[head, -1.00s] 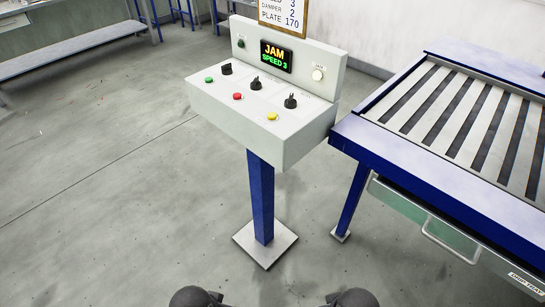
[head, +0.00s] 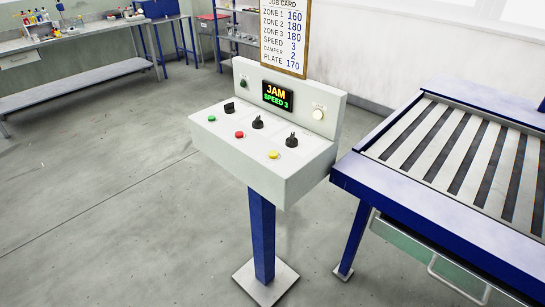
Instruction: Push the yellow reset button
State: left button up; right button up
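The yellow reset button (head: 273,155) is at the right of the front row on the sloped top of a grey control console (head: 262,188). A red button (head: 239,134) and a green button (head: 211,118) sit to its left. A black knob (head: 292,140) stands just behind and right of the yellow button. The console's display (head: 277,95) reads JAM, SPEED 3. Neither of my grippers shows in the head view.
The console stands on a blue post (head: 262,235) with a square foot plate. A blue-framed slatted table (head: 400,190) stands close at the right. A job card (head: 285,35) is behind the console. A workbench (head: 85,42) is at the back left. The floor at the left is clear.

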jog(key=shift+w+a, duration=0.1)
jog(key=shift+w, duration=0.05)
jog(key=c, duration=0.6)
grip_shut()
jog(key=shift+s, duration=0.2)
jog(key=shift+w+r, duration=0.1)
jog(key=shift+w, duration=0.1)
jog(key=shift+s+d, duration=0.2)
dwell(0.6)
